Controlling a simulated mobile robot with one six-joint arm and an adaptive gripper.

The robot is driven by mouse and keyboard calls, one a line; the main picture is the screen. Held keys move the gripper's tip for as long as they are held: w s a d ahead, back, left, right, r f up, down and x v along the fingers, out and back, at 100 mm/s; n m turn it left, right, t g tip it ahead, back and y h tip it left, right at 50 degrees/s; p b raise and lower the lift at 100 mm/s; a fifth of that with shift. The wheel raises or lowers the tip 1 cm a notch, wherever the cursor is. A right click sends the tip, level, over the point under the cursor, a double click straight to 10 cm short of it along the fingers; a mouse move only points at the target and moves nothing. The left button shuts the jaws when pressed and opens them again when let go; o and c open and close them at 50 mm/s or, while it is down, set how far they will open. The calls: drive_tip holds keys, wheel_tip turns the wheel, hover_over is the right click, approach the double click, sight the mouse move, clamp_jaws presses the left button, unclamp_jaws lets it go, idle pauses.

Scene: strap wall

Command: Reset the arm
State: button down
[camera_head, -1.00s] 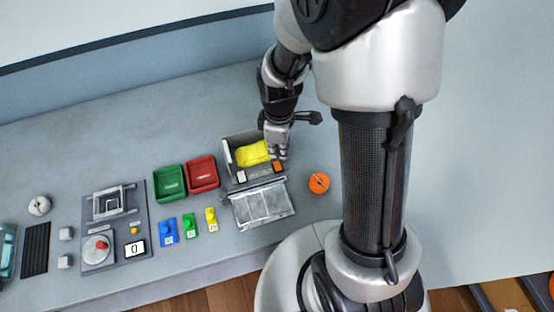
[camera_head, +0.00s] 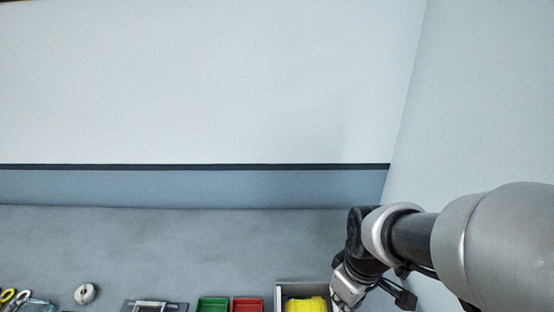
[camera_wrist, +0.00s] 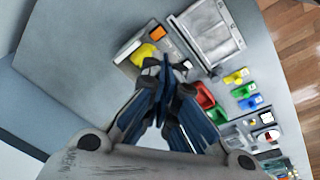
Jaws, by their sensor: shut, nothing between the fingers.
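My arm reaches in from the right in the head view, and my gripper (camera_head: 345,296) is low beside the right end of a grey open box (camera_head: 302,284). The box holds a yellow item (camera_head: 306,305). In the wrist view my gripper (camera_wrist: 166,66) shows shut, with its fingertips together and nothing seen between them.
Green (camera_head: 212,303) and red (camera_head: 247,304) trays stand left of the box. A white round object (camera_head: 85,293) lies farther left. In the wrist view a clear-panelled lid (camera_wrist: 208,35) and small coloured blocks (camera_wrist: 235,77) lie nearby. A wall (camera_head: 200,90) rises behind the bench.

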drive_tip(key=s+r+m+t, duration=0.2)
drive_tip(key=s+r+m, duration=0.5)
drive_tip(key=s+r, duration=0.3)
drive_tip(key=shift+s+r+t, duration=0.2)
drive_tip(key=shift+s+t, duration=0.2)
drive_tip(key=shift+s, duration=0.4)
drive_tip(key=shift+w, duration=0.15)
drive_tip(key=w+a+f+n+g, duration=0.1)
drive_tip(key=w+f+n+g, duration=0.3)
drive_tip(key=w+f+n, duration=1.2)
drive_tip(key=shift+w+a+n+g, duration=0.15)
drive_tip(key=shift+w+n+g, duration=0.2)
drive_tip(key=shift+n, duration=0.45)
drive_tip(key=shift+f, duration=0.1)
